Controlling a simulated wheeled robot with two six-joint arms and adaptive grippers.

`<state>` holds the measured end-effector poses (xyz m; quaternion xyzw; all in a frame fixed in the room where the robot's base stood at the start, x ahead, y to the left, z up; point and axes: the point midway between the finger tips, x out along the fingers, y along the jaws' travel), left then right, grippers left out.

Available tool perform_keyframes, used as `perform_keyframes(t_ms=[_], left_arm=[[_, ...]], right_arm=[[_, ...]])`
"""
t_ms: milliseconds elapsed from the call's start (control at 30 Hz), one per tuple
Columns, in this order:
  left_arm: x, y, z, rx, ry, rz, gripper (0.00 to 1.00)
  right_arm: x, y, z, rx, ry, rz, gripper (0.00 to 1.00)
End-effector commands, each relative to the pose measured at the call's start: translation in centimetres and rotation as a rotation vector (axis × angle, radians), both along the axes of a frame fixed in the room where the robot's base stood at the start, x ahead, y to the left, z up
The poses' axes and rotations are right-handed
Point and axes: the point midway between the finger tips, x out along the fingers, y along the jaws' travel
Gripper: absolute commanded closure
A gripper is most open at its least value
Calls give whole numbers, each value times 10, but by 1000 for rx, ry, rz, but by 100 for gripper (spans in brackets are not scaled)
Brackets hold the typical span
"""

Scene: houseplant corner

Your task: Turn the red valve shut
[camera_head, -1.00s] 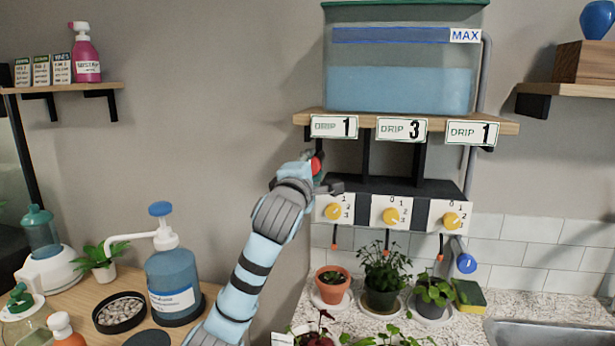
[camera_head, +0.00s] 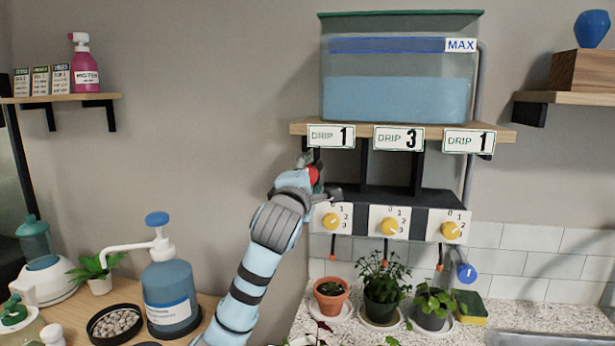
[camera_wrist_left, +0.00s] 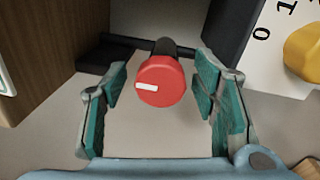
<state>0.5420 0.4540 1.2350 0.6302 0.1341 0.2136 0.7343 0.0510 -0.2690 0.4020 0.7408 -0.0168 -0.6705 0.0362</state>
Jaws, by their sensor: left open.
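The red valve (camera_wrist_left: 161,82) is a round knob with a white mark on its face, on a dark stem. In the left wrist view it sits between the two fingers of my left gripper (camera_wrist_left: 161,108), with a gap on each side. In the head view only part of the red valve (camera_head: 314,174) shows, left of the dial panel and below the water tank's shelf. My left gripper (camera_head: 318,176) is open around it there. The white mark lies nearly level, toward the left of the knob face. My right gripper is not in view.
A water tank (camera_head: 398,98) stands on a wooden shelf (camera_head: 504,134) above the knob. Yellow dials (camera_head: 331,220) sit close to the right of my gripper. Potted plants (camera_head: 331,304) stand below on the counter. A blue pump bottle (camera_head: 170,290) stands at the lower left.

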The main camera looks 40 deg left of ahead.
Motion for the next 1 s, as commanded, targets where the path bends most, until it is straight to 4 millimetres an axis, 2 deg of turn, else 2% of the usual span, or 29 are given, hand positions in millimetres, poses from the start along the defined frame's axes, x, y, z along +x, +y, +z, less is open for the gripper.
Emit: perform_keyframes(t_ms=[167, 500, 600, 700, 1000], left_arm=[[-10, -6, -1, 2, 0, -1, 46], [-86, -48, -7, 4, -2, -2, 46], [-99, -55, -8, 1, -2, -2, 46], [-105, -58, -9, 1, 0, 0, 46], [-105, -58, -9, 0, 0, 0, 46]], right_arm=[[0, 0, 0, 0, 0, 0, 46], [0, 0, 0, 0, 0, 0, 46], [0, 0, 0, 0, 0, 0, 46], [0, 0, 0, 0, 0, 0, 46], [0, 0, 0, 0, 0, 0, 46]])
